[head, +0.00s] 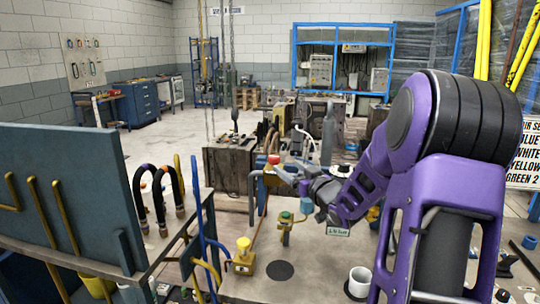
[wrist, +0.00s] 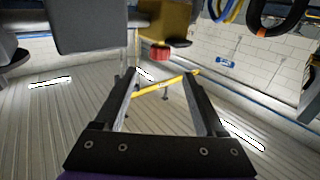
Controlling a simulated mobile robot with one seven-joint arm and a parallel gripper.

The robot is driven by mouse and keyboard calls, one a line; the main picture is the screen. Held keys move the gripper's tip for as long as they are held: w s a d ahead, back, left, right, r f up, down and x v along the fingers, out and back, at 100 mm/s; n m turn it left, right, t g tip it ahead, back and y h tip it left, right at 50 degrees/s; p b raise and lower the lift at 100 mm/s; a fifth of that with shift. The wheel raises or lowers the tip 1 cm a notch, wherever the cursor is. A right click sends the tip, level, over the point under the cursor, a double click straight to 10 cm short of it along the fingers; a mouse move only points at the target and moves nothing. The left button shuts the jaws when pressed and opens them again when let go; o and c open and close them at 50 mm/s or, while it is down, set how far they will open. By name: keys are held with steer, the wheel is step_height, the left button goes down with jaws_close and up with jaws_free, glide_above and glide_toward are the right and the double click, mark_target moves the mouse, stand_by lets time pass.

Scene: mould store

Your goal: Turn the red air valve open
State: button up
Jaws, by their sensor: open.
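The red air valve (head: 273,159) has a red cap on an orange-yellow body above the bench, beside a grey pipe. In the wrist view, which is upside down, the red cap (wrist: 160,52) sticks out of a yellow block (wrist: 165,22). My gripper (head: 283,175) reaches in from the right close to the valve. In the wrist view my gripper (wrist: 162,76) is open, with nothing between its fingers. The cap lies just beyond the fingertips, roughly midway between them. I cannot tell whether the head view's fingers touch it.
A yellow-capped valve (head: 243,244), a green-capped valve (head: 285,216) and a blue-capped fitting (head: 306,205) stand nearby. Hoses (head: 160,200) and a dark panel (head: 60,195) are at left. A white cup (head: 359,281) stands at the front right. Wooden crates (head: 228,160) stand behind.

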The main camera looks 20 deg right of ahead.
mark_target(274, 161)
steer(key=w, duration=0.8)
steer(key=w+a, duration=0.1)
steer(key=w, duration=0.3)
steer(key=shift+w+a, duration=0.1)
steer(key=shift+w, duration=0.3)
jaws_close()
steer(key=shift+r+p, duration=0.15)
steer(key=shift+p, duration=0.3)
